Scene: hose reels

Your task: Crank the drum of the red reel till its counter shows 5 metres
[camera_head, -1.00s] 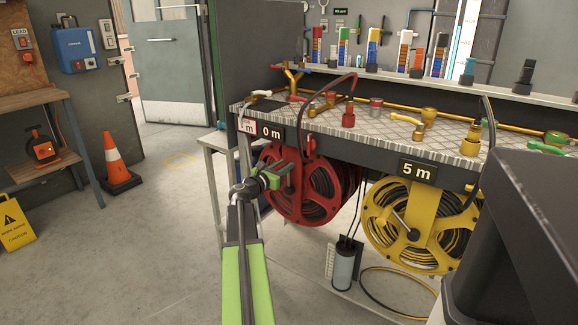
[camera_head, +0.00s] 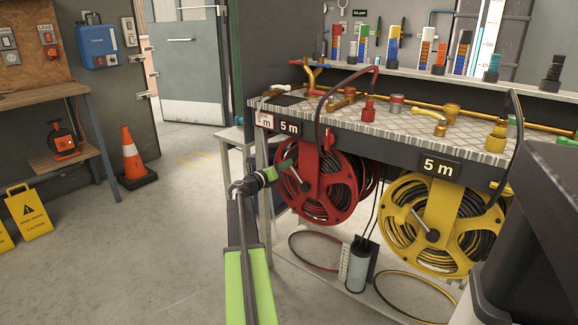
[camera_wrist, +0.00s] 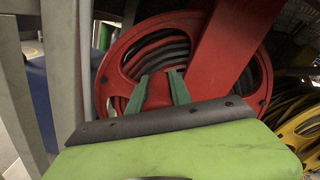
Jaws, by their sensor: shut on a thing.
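The red reel (camera_head: 352,190) hangs under the bench's front edge, and its drum also fills the wrist view (camera_wrist: 215,60). Its counter (camera_head: 289,128) reads 5 m. My gripper (camera_head: 283,167) is at the left front of the red drum. In the wrist view my gripper's green fingers (camera_wrist: 158,82) are shut at the drum's face, on the crank handle, which is mostly hidden between them.
The yellow reel (camera_head: 450,225) hangs to the right, with its own counter (camera_head: 438,168) at 5 m. A red hose loop (camera_head: 312,262) and a grey canister (camera_head: 357,265) are below. An orange cone (camera_head: 135,155) stands left; floor between is clear.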

